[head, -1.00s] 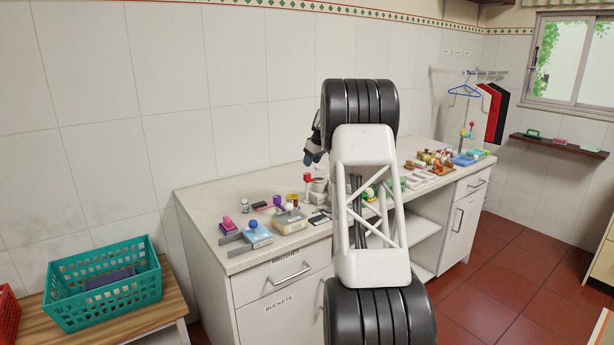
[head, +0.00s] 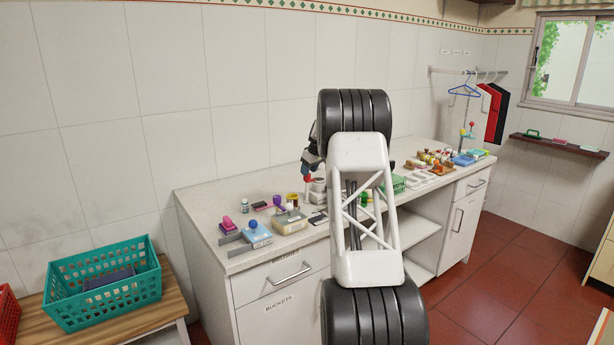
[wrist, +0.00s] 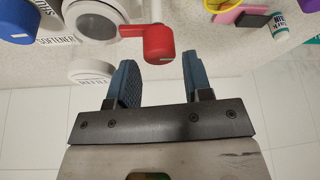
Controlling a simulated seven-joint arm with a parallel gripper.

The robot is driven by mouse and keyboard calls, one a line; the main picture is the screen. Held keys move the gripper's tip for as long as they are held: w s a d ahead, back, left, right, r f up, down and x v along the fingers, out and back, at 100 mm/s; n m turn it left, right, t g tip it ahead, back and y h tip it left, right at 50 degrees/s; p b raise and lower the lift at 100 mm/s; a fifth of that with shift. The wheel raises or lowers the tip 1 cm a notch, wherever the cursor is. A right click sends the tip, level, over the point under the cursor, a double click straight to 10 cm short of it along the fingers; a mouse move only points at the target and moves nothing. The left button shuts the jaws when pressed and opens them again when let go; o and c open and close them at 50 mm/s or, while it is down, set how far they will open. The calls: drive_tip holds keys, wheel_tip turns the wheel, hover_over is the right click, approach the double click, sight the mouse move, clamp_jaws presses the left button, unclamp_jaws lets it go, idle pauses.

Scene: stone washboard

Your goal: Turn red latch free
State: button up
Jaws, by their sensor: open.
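The red latch (wrist: 159,43) shows in the wrist view as a red block on a red stem, beside a white round container (wrist: 97,16) with a dark grey opening. My gripper (wrist: 156,62) is open, with its two blue fingers on either side of the lower part of the red block. I cannot tell whether either finger touches it. In the head view the red latch (head: 308,178) is a small red spot just below my gripper (head: 309,168), beside the white container (head: 319,186). My arm hides part of the bench there.
A white REFILL cap (wrist: 92,72) and a blue round item (wrist: 15,20) lie near the container. A yellow ring (wrist: 217,5) and pink block (wrist: 228,16) are on the other side. A teal basket (head: 105,288) stands left of the bench (head: 205,207).

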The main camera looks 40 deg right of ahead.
sight(309, 178)
drive_tip(key=shift+x, duration=1.55)
drive_tip(key=c, duration=0.6)
drive_tip(key=shift+c, duration=0.2)
